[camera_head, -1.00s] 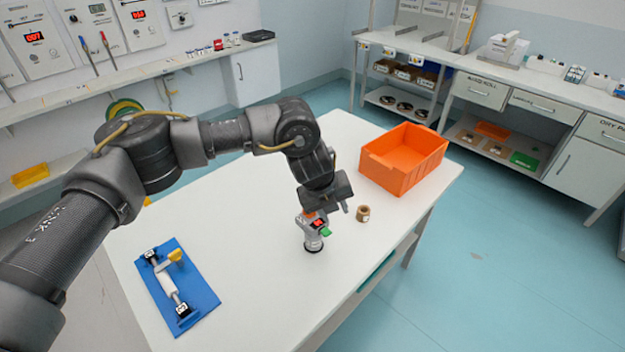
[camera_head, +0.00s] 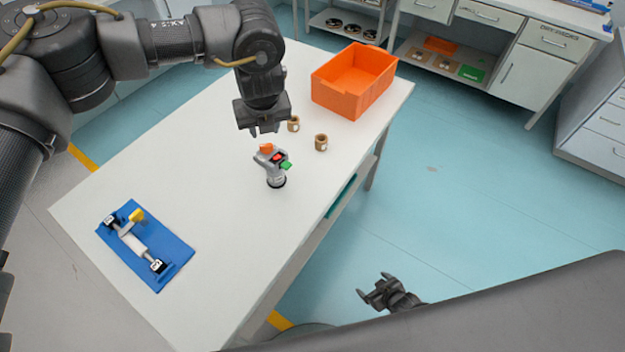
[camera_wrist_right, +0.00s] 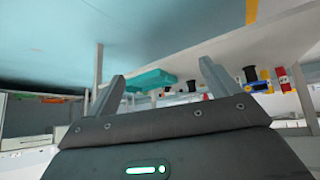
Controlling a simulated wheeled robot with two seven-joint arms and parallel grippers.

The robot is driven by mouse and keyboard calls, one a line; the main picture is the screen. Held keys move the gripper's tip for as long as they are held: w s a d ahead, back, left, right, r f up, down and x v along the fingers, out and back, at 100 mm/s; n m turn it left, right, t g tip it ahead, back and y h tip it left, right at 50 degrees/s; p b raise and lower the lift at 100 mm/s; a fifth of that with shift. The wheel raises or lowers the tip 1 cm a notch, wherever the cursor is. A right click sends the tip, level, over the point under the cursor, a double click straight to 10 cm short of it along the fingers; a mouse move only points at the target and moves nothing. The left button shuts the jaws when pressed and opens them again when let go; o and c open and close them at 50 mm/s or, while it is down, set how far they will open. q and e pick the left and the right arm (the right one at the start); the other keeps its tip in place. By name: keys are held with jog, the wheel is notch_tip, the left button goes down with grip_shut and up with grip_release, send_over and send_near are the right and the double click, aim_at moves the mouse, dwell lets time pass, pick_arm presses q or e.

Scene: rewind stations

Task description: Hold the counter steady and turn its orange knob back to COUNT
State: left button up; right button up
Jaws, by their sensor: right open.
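The counter (camera_head: 276,168) is a small grey device on a dark round foot, standing upright on the white table. It has an orange knob (camera_head: 266,148) on top, a small red display and a green part on its right side. My left gripper (camera_head: 265,131) hangs just above and behind the counter, fingers pointing down and apart, not touching it. My right gripper (camera_head: 372,294) is low at the bottom right, beyond the table's front edge, open and empty. Its parted fingers also show in the right wrist view (camera_wrist_right: 162,85).
An orange bin (camera_head: 352,82) stands at the table's far end. Two brown rolls (camera_head: 321,142) (camera_head: 293,124) stand between it and the counter. A blue board (camera_head: 145,246) with a yellow-handled fixture lies at the near left. The white table (camera_head: 205,165) is clear between board and counter.

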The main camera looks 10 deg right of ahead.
jog(key=w+a+r+n+t+y, duration=0.25)
jog(key=w+a+r+t, duration=0.2)
jog(key=w+r, duration=0.75)
jog(key=w+a+r+n+y, duration=0.1)
jog(key=a+r+y, duration=0.25)
jog(key=r, duration=0.55)
jog(key=w+a+r+n+y, duration=0.1)
jog(key=a+r+n+y, duration=0.2)
jog(key=r, duration=0.6)
jog(key=m+t, duration=0.2)
jog(key=m, duration=0.1)
send_near(273, 168)
jog(key=w+d+f, duration=0.1)
jog(key=d+f, duration=0.1)
jog(key=d, duration=0.2)
jog(key=shift+w+a+r+n+y, duration=0.25)
jog(key=shift+a+r+y, duration=0.1)
jog(key=shift+r, duration=0.25)
jog(key=x, duration=1)
jog(key=shift+w+a+f, duration=0.2)
jog(key=shift+w+a, duration=0.05)
jog(key=shift+a, duration=0.05)
